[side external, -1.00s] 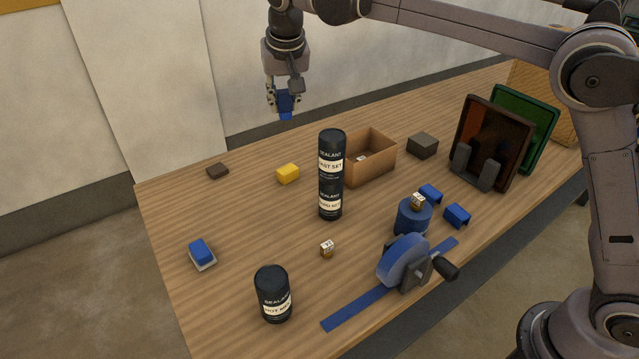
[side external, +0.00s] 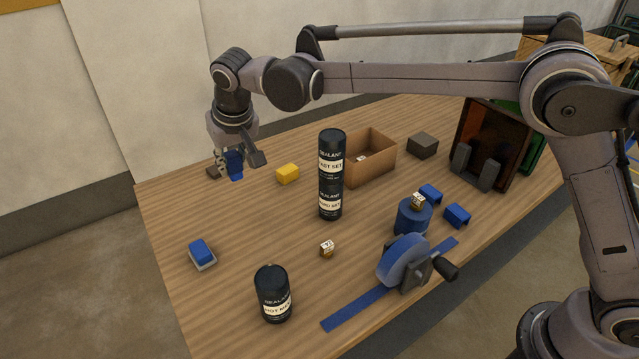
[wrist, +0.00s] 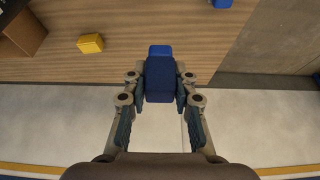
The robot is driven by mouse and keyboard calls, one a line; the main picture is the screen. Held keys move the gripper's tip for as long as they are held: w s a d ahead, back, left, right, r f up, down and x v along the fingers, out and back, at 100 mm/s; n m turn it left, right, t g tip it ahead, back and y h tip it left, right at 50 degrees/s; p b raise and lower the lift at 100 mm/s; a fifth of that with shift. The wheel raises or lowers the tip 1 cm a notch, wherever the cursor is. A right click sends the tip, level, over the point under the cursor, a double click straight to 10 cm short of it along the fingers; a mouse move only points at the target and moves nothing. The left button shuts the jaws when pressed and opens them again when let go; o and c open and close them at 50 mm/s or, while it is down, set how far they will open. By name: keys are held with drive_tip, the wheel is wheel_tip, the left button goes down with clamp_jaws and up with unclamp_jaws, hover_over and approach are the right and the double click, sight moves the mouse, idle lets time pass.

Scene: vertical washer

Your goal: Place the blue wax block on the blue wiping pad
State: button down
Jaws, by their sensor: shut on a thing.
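My gripper (side external: 230,160) is shut on a blue block (side external: 236,172), which I take to be the blue wax block. In the wrist view, the same block (wrist: 159,72) sits between the two fingers and sticks out past their tips. The blue wiping pad (side external: 201,251), blue on a pale base, lies at the table's left front, apart from the gripper.
A yellow block (side external: 288,174) lies right of the gripper. Stacked sealant cans (side external: 331,175) and a cardboard box (side external: 384,158) stand further right. Another sealant can (side external: 273,294) stands at the front. The wood between the gripper and the pad looks clear.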

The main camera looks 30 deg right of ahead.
wheel_tip(320, 180, down, 2)
drive_tip(key=shift+f, duration=0.15)
hover_over(196, 243)
drive_tip(key=s, duration=0.2)
wheel_tip(196, 243, down, 7)
drive_tip(key=shift+f, duration=2.2)
drive_tip(key=shift+f, duration=0.1)
drive_tip(key=c, duration=1.1)
unclamp_jaws()
